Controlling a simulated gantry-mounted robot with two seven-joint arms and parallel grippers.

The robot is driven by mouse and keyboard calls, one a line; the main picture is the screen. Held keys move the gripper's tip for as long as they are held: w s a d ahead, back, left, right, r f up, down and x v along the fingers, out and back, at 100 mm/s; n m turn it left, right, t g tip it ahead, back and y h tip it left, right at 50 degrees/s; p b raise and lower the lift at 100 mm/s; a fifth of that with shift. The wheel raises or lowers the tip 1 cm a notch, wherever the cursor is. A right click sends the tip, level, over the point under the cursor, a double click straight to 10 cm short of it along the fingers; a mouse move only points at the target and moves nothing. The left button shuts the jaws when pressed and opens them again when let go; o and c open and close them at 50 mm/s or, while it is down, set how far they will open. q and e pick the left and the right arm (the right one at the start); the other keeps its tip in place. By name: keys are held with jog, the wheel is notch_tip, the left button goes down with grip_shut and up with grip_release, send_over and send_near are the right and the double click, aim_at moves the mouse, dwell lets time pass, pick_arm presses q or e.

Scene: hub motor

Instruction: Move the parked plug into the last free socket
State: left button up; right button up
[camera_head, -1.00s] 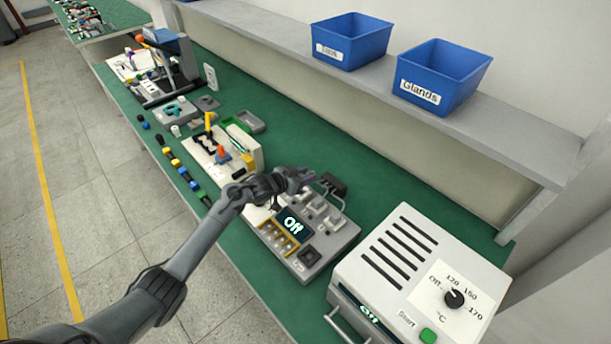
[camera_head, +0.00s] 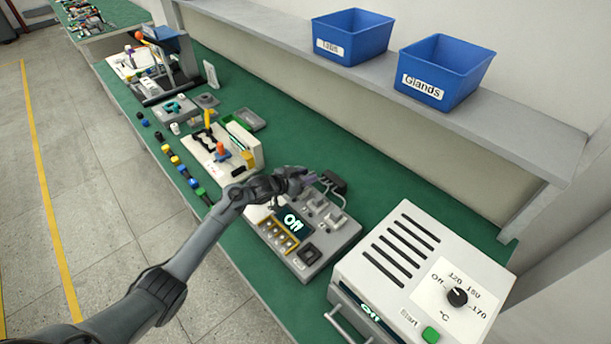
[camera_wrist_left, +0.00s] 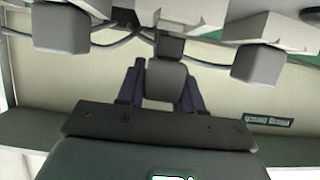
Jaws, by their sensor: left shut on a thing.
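My left gripper (camera_head: 306,176) is over the back left of the grey test station (camera_head: 318,262), close to a black cable block (camera_head: 332,182). In the left wrist view its two dark fingers (camera_wrist_left: 160,88) are shut on a grey plug (camera_wrist_left: 166,80) with a darker end. Other grey plugs with cables stand to its left (camera_wrist_left: 60,28) and right (camera_wrist_left: 258,66), apart from the fingers. My gripper hides the held plug there; the free socket cannot be made out. My right gripper is not in view.
A white oven (camera_head: 415,270) stands in front to the right. Left of the station is a cream fixture (camera_head: 222,160) with yellow and orange parts. Blue bins (camera_head: 440,75) stand on the shelf above. Green bench (camera_head: 385,200) is clear behind the station.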

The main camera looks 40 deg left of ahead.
pick_arm(q)
jog(key=shift+f, duration=0.15)
jog(key=shift+p, duration=0.3)
dwell(0.4)
jog(key=shift+f+b, duration=0.4)
jog(key=shift+f, duration=0.2)
dwell(0.4)
jog(key=o, duration=1.1)
jog(key=shift+r, duration=0.1)
jog(key=shift+r, duration=0.55)
jog(key=r, duration=0.1)
jog(key=d+r+p, duration=0.1)
jog(key=r, duration=0.1)
jog(key=shift+r, duration=0.3)
jog(key=d+r+p, duration=0.1)
jog(key=d+r, duration=0.5)
jog(key=d, duration=0.4)
jog(key=shift+d+r, duration=0.15)
jog(key=shift+d, duration=0.2)
